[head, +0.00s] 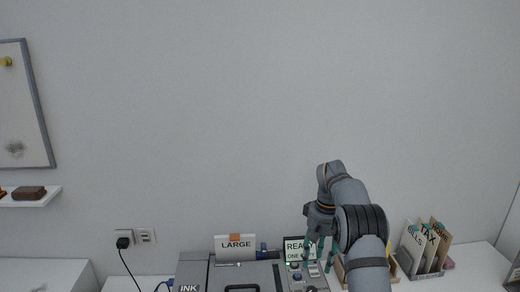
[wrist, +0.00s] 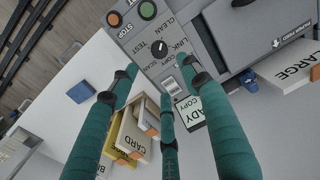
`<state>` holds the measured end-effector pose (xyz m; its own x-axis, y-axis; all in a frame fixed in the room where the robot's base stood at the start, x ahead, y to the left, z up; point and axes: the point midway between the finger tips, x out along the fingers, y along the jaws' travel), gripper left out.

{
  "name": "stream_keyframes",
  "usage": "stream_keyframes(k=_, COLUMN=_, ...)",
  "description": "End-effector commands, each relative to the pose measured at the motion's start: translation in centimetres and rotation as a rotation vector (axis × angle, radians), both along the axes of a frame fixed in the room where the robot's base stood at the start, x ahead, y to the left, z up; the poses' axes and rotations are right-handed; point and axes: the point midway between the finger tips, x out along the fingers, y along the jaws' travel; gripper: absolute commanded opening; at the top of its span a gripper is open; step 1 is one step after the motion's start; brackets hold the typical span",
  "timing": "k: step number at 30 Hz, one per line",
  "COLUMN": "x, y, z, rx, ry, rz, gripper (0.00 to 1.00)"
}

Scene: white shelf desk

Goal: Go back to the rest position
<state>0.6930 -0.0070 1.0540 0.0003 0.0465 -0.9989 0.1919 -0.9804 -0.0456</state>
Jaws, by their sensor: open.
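My gripper (head: 319,250) hangs at the end of my arm over the right side of a grey machine (head: 194,270), in front of a small sign reading "READY". Its teal fingers are spread apart with nothing between them. In the wrist view my gripper (wrist: 160,82) points at the machine's control panel (wrist: 150,48), which has a green button (wrist: 147,10), an orange button (wrist: 115,19) and a black dial (wrist: 160,47). The fingers cover part of the panel and the sign (wrist: 190,113). I cannot tell whether any fingertip touches the panel.
A "LARGE" card (head: 235,246) stands at the machine's back. A box of folders (head: 425,248) stands right of my arm. The wall above is clear, except a board (head: 22,105) and shelf (head: 30,197) at left.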

Motion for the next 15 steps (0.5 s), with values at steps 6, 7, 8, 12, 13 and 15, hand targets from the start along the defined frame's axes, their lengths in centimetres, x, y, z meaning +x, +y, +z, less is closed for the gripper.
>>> stream_keyframes(k=6, x=-0.4, y=0.3, z=-5.7, rx=0.000, ry=0.016, rz=0.002, gripper=0.47)
stream_keyframes(k=7, x=-0.4, y=0.3, z=-6.3, rx=0.000, ry=0.016, rz=0.002, gripper=0.47)
stream_keyframes(k=8, x=-0.4, y=0.3, z=-7.0, rx=0.000, ry=0.015, rz=0.003, gripper=0.47)
stream_keyframes(k=12, x=-0.4, y=0.5, z=-10.1, rx=0.000, ry=0.015, rz=0.002, gripper=0.47)
stream_keyframes(k=13, x=-0.4, y=0.5, z=-10.7, rx=0.000, ry=0.015, rz=0.002, gripper=0.47)
stream_keyframes(k=15, x=-0.4, y=0.6, z=-12.2, rx=0.000, ry=0.014, rz=0.002, gripper=0.47)
